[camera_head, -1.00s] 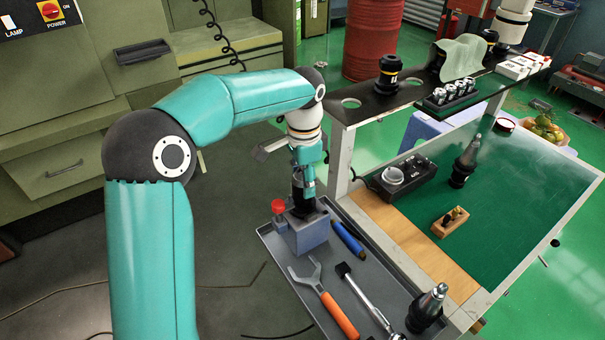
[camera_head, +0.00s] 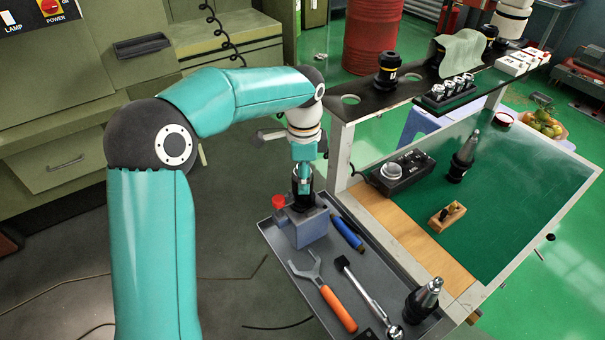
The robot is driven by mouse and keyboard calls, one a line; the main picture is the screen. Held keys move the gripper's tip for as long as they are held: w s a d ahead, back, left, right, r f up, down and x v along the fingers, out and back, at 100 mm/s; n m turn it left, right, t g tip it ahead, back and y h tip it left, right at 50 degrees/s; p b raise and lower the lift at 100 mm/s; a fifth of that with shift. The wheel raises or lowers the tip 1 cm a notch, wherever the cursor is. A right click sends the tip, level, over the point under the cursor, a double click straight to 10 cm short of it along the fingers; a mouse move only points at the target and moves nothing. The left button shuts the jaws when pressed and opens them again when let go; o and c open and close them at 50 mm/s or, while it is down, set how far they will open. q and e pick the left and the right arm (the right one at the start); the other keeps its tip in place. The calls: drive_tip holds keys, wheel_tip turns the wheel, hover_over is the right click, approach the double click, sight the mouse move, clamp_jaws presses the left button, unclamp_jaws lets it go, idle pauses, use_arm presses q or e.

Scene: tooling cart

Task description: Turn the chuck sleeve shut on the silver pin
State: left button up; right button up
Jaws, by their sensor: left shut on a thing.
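The black chuck (camera_head: 302,203) stands upright in a blue-grey block (camera_head: 307,228) with a red knob (camera_head: 279,202), on the grey tray at the cart's left end. My left gripper (camera_head: 303,180) points down from above and is shut on the chuck's sleeve. The fingers and wrist cover most of the sleeve, and its jaws cannot be seen from here. I cannot make out the silver pin. My right gripper is not in view.
The tray (camera_head: 262,230) also holds an orange-handled wrench (camera_head: 323,290), a ratchet (camera_head: 370,295), a blue tool (camera_head: 346,233) and a tapered holder (camera_head: 424,300). The green cart top (camera_head: 510,200) carries a black box (camera_head: 403,172) and a wooden block (camera_head: 446,216). A raised dark shelf (camera_head: 375,99) stands behind.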

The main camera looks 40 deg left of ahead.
use_arm(q)
drive_tip(key=shift+r, duration=0.1)
drive_tip(key=o, duration=1.2)
drive_tip(key=shift+c, duration=0.2)
wheel_tip(320, 180, up, 12)
drive_tip(key=shift+f, duration=0.1)
